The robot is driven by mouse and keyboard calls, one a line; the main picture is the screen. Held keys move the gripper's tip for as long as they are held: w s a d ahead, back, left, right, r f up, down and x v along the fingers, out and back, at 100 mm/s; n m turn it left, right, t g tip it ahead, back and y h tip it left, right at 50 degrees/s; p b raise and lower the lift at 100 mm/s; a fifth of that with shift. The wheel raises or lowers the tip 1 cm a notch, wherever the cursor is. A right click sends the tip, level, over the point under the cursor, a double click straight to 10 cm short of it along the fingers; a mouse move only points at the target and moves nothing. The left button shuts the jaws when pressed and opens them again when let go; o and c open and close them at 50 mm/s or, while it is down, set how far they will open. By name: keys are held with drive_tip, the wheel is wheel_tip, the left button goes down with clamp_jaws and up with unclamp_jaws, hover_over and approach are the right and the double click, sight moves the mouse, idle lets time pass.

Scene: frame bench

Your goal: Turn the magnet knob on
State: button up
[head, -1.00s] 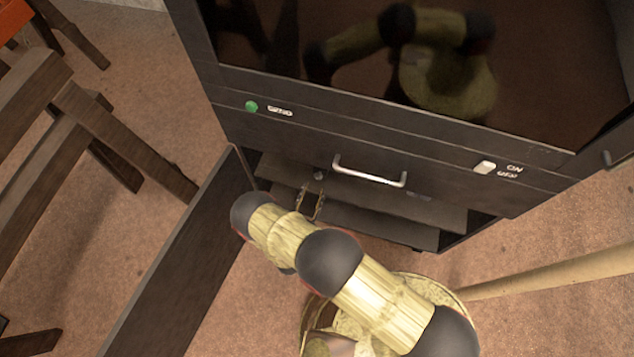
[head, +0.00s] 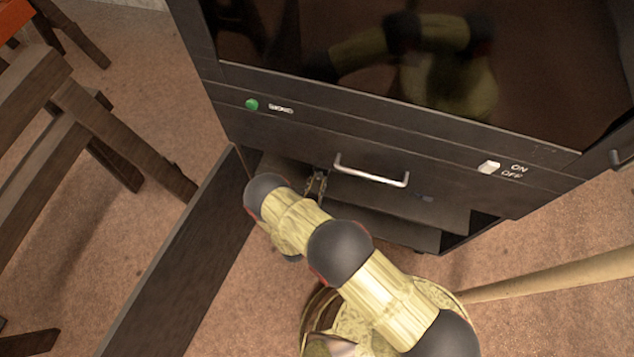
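My gripper (head: 317,181) reaches into the low open compartment of the dark cabinet, just left of the silver handle. Its two thin fingers look apart, with a gap between them. The small grey knob seen there before is now hidden at or behind the fingertips. I cannot tell whether the fingers touch it. No label reading "magnet" is legible. A white switch (head: 488,167) with ON and OFF marks sits on the right of the front panel, well away from my gripper.
A green button (head: 251,104) is on the left of the panel. A silver bar handle (head: 371,172) is close right of my gripper. An open dark door (head: 180,262) stands left of my arm. A wooden chair (head: 110,140) is at the left.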

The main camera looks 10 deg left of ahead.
clamp_jaws()
drive_tip(key=m, duration=0.4)
drive_tip(key=shift+m, duration=0.3)
drive_tip(key=shift+o, duration=1.9)
unclamp_jaws()
drive_tip(key=shift+o, duration=0.4)
